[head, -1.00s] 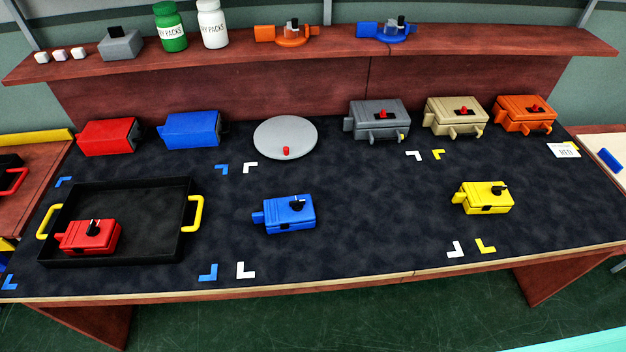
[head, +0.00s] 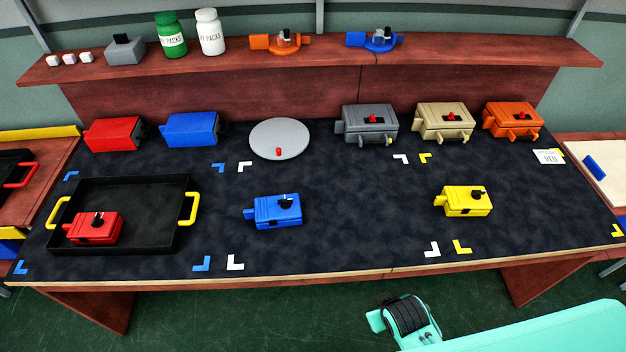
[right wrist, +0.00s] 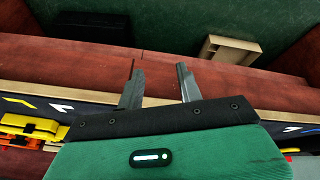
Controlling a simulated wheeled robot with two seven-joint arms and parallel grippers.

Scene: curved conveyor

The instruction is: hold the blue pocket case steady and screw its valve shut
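The blue pocket case (head: 272,212) lies flat on the dark mat, left of the middle, in the head view. Its black valve knob (head: 286,201) stands on its top towards the right, and a small tab sticks out on its left side. No gripper touches it. My right gripper (right wrist: 160,78) is open and empty in the right wrist view, with its two fingers apart. In the head view, a teal and black part of my right arm shows low, in front of the table edge. My left gripper is in no view.
A black tray (head: 150,244) with yellow handles holds a red case (head: 85,231) to the left. A yellow case (head: 460,204) lies to the right. A grey disc (head: 265,146) and several boxes line the back. The mat around the blue case is clear.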

